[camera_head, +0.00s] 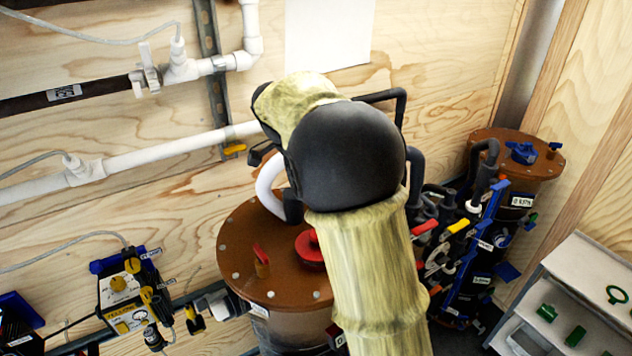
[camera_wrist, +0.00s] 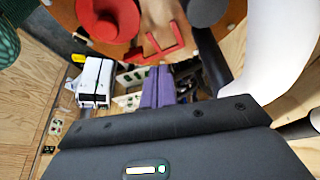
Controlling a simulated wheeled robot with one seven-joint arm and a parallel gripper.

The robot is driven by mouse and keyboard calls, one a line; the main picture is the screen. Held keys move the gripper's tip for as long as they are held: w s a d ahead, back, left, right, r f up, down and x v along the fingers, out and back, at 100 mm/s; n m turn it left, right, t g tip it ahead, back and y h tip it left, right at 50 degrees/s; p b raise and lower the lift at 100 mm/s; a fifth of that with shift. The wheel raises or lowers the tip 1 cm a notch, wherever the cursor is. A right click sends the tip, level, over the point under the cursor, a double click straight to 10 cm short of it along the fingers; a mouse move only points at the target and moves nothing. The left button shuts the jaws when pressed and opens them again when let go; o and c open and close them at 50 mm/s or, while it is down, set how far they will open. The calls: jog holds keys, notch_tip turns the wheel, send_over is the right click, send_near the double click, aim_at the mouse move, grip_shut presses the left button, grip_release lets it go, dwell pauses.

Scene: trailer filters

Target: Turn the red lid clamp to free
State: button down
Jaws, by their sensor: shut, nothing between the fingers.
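A brown round filter lid (camera_head: 240,235) carries a red round clamp knob (camera_head: 312,250) near its middle. A small red lever (camera_head: 260,254) on a brass-coloured stem stands to its left on the same lid. In the wrist view the red round knob (camera_wrist: 108,18) is at the top left, and the red lever (camera_wrist: 166,44) is just beyond my fingertips in the picture. My gripper (camera_wrist: 158,86) shows its purple fingers shut and empty. Whether they touch the lever is unclear. In the head view my arm hides the gripper and the lid's right part.
A white curved pipe (camera_head: 268,188) rises by the lid and fills the wrist view's right side. A second brown filter lid (camera_head: 490,150) with a blue clamp (camera_head: 521,152) stands at right. A yellow-labelled box (camera_head: 125,295) and a grey shelf (camera_head: 590,270) flank the area.

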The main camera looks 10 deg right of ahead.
jog(key=shift+w, duration=0.1)
jog(key=shift+f, duration=0.1)
jog(key=s+a+f+n+t+y+b, duration=0.1)
jog(key=s+a+n+t+b, duration=0.2)
jog(key=a+n+b, duration=0.6)
jog(key=s+a+n+t+y+b, duration=0.2)
jog(key=s+a+n+b, duration=0.6)
jog(key=n+b, duration=0.4)
jog(key=shift+a+f+n+t, duration=0.35)
jog(key=shift+a+n+t, duration=0.35)
jog(key=shift+n, duration=0.2)
jog(key=shift+d, duration=0.15)
